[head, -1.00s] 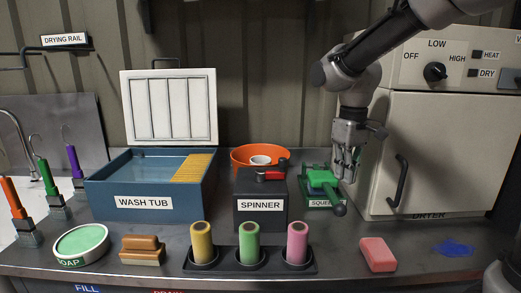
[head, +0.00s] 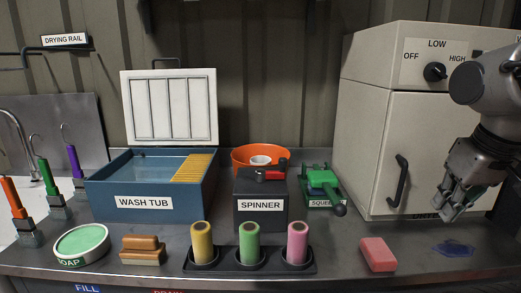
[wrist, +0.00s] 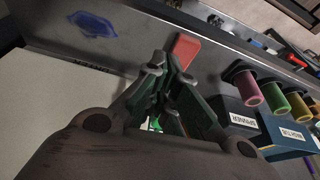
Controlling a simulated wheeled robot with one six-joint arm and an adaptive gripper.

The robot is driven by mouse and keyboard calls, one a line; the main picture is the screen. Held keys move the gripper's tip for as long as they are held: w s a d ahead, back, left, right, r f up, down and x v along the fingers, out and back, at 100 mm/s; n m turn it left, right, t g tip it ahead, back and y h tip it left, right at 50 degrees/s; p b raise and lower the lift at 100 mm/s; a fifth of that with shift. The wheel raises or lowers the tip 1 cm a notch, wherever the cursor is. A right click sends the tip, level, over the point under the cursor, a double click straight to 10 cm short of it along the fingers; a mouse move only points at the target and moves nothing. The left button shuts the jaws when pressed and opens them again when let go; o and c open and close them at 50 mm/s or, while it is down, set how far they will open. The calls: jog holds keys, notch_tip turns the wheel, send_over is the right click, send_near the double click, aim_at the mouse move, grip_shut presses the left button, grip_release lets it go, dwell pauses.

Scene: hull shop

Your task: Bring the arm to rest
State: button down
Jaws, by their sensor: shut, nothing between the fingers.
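My gripper (head: 449,212) hangs at the right of the head view, in front of the dryer and above the counter. It is shut and empty, its fingers pointing down and a little left. In the wrist view my gripper (wrist: 166,62) shows its fingertips close together, with a pink block (wrist: 184,47) beyond them on the counter. The arm reaches in from the right edge of the head view, and its upper part is out of the picture.
The dryer (head: 372,150) stands behind my gripper, its door handle to the left. A blue patch (head: 453,250) lies on the counter below. The green squeegee press (head: 319,182), spinner (head: 259,190), wash tub (head: 110,200) and roller stand (head: 222,266) are farther left.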

jog(key=shift+s+d+r+m+t, duration=0.3)
jog(key=shift+s+d+r+t, duration=0.1)
jog(key=shift+d+r, duration=0.25)
dwell(0.8)
